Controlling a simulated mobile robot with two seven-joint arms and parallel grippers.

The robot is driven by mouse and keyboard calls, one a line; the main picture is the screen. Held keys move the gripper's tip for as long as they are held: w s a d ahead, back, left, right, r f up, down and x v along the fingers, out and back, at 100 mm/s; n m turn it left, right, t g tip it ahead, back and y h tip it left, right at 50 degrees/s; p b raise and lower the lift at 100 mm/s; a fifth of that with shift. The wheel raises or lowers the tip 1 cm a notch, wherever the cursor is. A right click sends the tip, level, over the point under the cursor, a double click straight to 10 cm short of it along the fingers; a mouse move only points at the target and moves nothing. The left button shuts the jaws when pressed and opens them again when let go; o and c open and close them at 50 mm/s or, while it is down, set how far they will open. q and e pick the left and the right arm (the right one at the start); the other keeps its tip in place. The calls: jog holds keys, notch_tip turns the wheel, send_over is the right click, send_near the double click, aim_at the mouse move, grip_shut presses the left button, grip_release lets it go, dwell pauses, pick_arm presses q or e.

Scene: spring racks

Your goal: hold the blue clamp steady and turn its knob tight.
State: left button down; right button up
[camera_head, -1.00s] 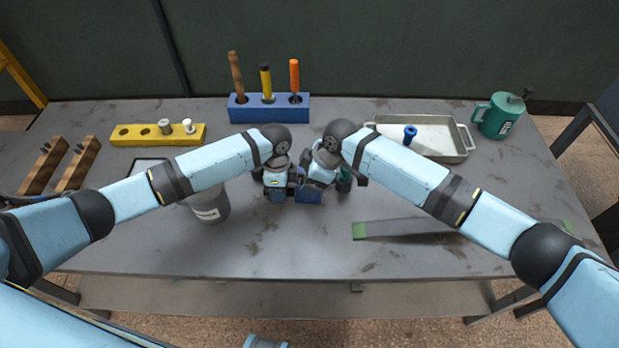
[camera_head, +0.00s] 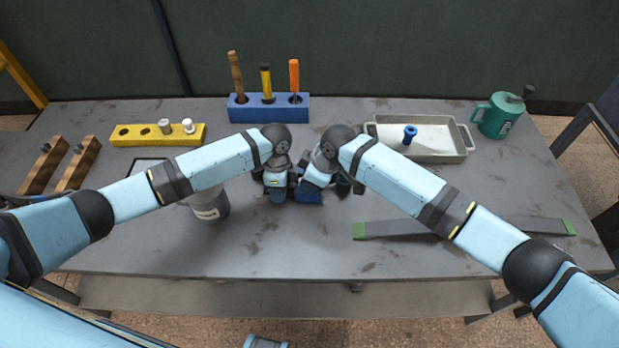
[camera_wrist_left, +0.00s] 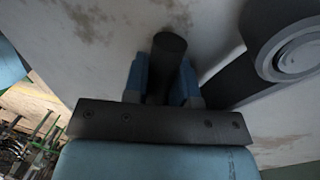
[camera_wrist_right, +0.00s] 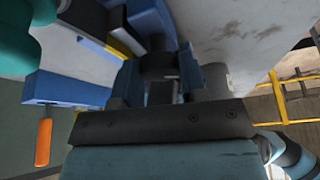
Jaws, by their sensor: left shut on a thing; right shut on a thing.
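The blue clamp (camera_head: 308,197) stands near the middle of the table, mostly hidden by my wrists. My left gripper (camera_head: 279,196) reaches it from the left and is shut. In the left wrist view, a dark cylindrical part of it (camera_wrist_left: 168,48) sits between the blue fingers. My right gripper (camera_head: 312,186) is shut right beside the left one. In the right wrist view its fingers close on a dark round part, seemingly the knob (camera_wrist_right: 158,66). How tight the knob is cannot be seen.
A grey canister (camera_head: 210,206) stands left of the clamp, close to my left arm. A flat bar with green ends (camera_head: 400,229) lies under my right arm.

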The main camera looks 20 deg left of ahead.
jog(key=o, duration=0.9)
jog(key=shift+r, duration=0.1)
jog(key=v, duration=1.1)
jog(key=shift+d+r, duration=0.15)
jog(key=shift+r, duration=0.2)
